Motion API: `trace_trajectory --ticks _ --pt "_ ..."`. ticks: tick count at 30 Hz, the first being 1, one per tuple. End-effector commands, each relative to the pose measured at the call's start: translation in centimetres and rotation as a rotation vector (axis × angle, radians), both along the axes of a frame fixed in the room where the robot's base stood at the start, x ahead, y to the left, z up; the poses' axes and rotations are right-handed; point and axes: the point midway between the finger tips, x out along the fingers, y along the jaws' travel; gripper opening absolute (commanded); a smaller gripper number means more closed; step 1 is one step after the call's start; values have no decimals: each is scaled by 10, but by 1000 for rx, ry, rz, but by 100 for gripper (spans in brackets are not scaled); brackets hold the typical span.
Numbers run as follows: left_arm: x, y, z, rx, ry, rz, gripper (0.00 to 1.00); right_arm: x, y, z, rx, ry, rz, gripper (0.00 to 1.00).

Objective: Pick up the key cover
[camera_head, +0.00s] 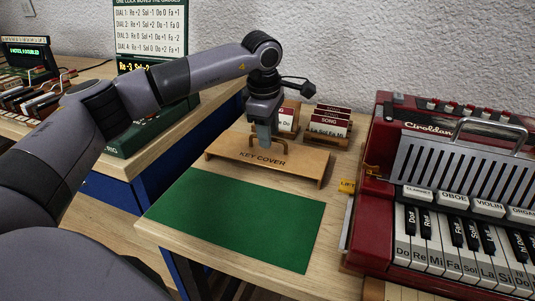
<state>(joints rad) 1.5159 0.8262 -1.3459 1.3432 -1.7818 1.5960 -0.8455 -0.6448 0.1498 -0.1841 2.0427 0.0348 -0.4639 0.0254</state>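The key cover (228,148) is a light wooden board with short end legs, a dark "KEY COVER" label and a small arched handle on top. It appears to stand on the wooden table, behind the green mat. My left gripper (266,139) points down from above at the handle, and its fingertips overlap the handle in the picture. The fingers hide part of the handle, and I cannot tell whether they are shut on it. My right gripper is not in view.
The green mat (236,220) lies bare in front of the cover. A red keyboard instrument (384,170) stands at the right, with a yellow "LIFT" tag (347,186) beside it. Song cards (328,124) stand behind the cover. A green sign panel (125,142) stands at the left.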

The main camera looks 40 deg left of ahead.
Motion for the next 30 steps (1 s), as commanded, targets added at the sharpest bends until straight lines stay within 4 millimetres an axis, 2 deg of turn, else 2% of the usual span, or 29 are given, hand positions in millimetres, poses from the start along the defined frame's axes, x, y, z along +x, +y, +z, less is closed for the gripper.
trace_trajectory --ticks 8,9,11,12,30 --pt "1 0 -5 0 0 0 40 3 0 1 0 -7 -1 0" --pt "1 0 -5 0 0 0 34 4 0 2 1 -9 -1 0" --pt "1 0 -5 0 0 0 14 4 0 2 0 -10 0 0" --pt "1 0 -5 0 0 0 1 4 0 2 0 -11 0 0" --pt "1 0 -4 -1 0 0 0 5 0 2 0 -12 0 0"
